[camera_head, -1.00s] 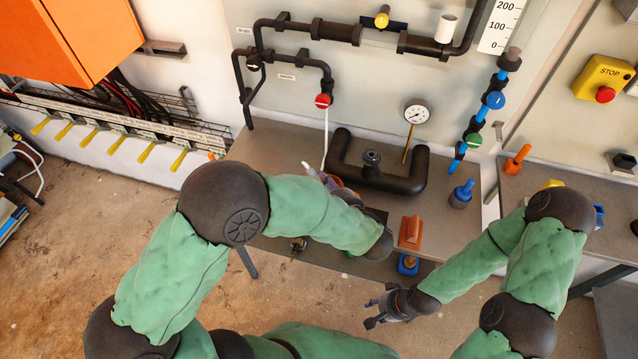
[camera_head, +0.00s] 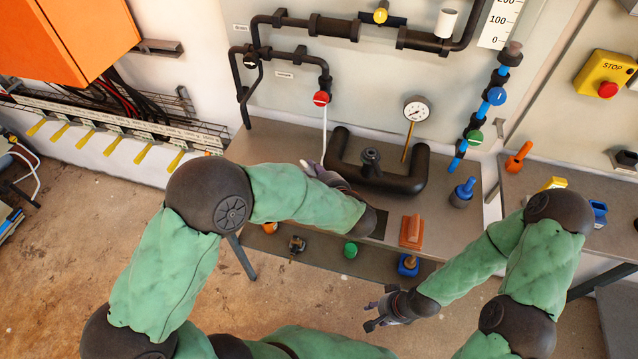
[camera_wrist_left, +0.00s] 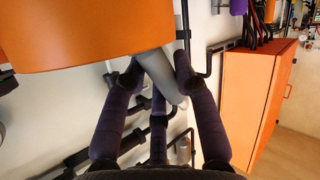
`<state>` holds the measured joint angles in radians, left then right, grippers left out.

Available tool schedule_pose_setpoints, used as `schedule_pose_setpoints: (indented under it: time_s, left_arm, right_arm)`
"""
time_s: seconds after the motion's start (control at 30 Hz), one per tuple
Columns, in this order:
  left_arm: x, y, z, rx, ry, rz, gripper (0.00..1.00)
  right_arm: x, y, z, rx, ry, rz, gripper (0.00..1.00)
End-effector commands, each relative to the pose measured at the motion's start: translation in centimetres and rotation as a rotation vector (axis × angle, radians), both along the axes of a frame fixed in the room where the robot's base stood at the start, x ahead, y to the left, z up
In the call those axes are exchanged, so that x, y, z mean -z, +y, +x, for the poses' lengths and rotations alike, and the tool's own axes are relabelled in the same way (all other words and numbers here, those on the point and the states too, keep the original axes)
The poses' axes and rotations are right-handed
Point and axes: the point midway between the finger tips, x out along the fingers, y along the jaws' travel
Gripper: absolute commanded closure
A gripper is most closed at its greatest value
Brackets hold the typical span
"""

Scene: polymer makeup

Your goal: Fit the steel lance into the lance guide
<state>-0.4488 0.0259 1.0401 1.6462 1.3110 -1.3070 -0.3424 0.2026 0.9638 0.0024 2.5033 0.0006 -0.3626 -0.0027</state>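My left gripper (camera_head: 314,170) is at the back of the grey bench, left of the black U-shaped pipe (camera_head: 338,160); my forearm partly hides it. In the left wrist view its fingers (camera_wrist_left: 157,82) close around a smooth grey rod, which looks like the steel lance (camera_wrist_left: 157,68). A large orange body (camera_wrist_left: 90,35) covers the rod's upper end; I cannot tell whether they are joined. In the head view a thin pale rod (camera_head: 324,130) runs from below the red valve down towards this gripper. I cannot single out the lance guide. My right gripper (camera_head: 374,315) is open and empty, in front of the bench.
A pressure gauge (camera_head: 416,109) stands behind the U-shaped pipe. On the bench (camera_head: 265,150) are a blue-topped fitting (camera_head: 463,192) and an orange block (camera_head: 411,231). A green cap (camera_head: 350,250) and a blue item (camera_head: 408,265) sit lower in front.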

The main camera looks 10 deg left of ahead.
Motion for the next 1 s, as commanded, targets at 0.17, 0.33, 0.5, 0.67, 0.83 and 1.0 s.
schedule_pose_setpoints:
  time_s: [0.17, 0.33, 0.5, 0.67, 0.83, 1.0]
  left_arm:
    - [0.0, 0.0, 0.0, 0.000, -0.001, 0.001, 1.00]
    - [-0.1, 0.0, 0.0, 0.000, -0.001, 0.001, 1.00]
    - [-0.7, 0.3, 0.0, -0.002, -0.001, 0.000, 1.00]
    - [-2.4, 1.2, 0.0, -0.004, -0.003, -0.001, 1.00]
    - [-5.0, 2.4, 0.1, -0.004, -0.004, -0.001, 1.00]
    - [-7.7, 3.8, 0.1, -0.003, -0.003, 0.000, 1.00]
  right_arm:
    - [0.0, 0.0, 0.0, 0.000, 0.000, 0.000, 0.60]
    - [0.0, 0.0, 0.0, 0.000, 0.000, 0.000, 0.60]
    - [-0.3, 0.0, 0.0, 0.000, 0.000, 0.000, 0.60]
    - [-0.9, 0.0, 0.0, 0.000, 0.000, 0.000, 0.60]
    - [-1.8, 0.0, 0.0, 0.000, 0.000, 0.000, 0.60]
    - [-2.7, 0.0, 0.0, 0.000, 0.000, 0.000, 0.60]
